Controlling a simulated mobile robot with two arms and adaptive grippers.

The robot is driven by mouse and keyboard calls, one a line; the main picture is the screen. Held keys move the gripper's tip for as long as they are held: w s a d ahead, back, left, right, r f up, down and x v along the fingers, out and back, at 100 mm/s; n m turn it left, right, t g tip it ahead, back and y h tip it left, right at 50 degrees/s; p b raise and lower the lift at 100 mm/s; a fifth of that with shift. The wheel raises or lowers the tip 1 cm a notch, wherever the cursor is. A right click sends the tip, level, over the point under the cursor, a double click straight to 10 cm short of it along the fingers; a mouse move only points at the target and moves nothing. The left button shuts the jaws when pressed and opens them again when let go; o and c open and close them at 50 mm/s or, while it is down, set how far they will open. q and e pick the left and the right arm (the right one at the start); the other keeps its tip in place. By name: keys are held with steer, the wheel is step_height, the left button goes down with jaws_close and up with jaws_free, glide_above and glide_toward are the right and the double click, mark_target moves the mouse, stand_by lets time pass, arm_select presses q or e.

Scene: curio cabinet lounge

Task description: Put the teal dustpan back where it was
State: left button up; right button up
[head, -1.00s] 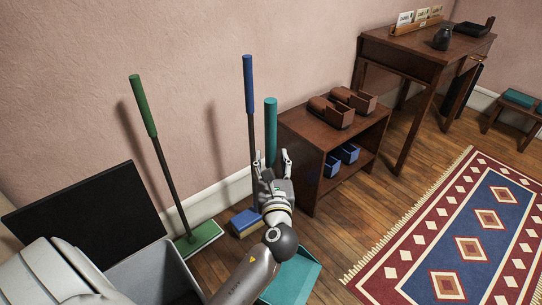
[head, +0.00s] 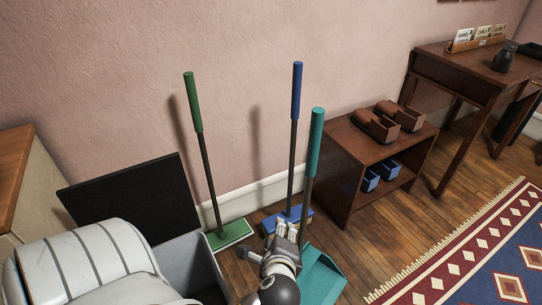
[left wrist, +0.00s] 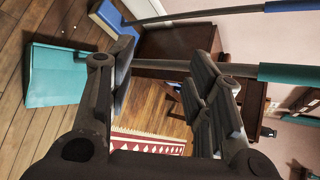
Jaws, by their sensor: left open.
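The teal dustpan (head: 321,277) is on the floor in front of the dark shelf, its long handle (head: 316,143) upright with a slight tilt. My left gripper (head: 287,232) is low beside the dustpan's dark shaft in the head view, its fingers open. The left wrist view shows the teal pan (left wrist: 55,75) at left and the teal grip (left wrist: 291,73) at right. There the shaft crosses the gap near the fingertips of the open left gripper (left wrist: 165,85); I cannot tell whether it touches. My right gripper is not in view.
A green broom (head: 205,150) and a blue broom (head: 294,140) stand along the wall. A grey bin (head: 190,262) with a raised black lid (head: 130,200) is at left. The low shelf (head: 345,165) holds brown and blue boxes. A patterned rug (head: 460,265) lies at right.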

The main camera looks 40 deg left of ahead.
arm_select(q)
steer(key=s+d+f+n+g+h, duration=0.2)
steer(key=s+d+f+n+h, duration=0.1)
steer(key=s+n, duration=0.3)
steer(key=s+d+f+n+g+h, duration=0.3)
steer(key=s+d+n+h, duration=0.1)
steer(key=s+d+n, duration=0.1)
steer(key=shift+s+n+h, duration=0.4)
steer(key=shift+s+n, duration=0.45)
steer(key=shift+n, duration=0.35)
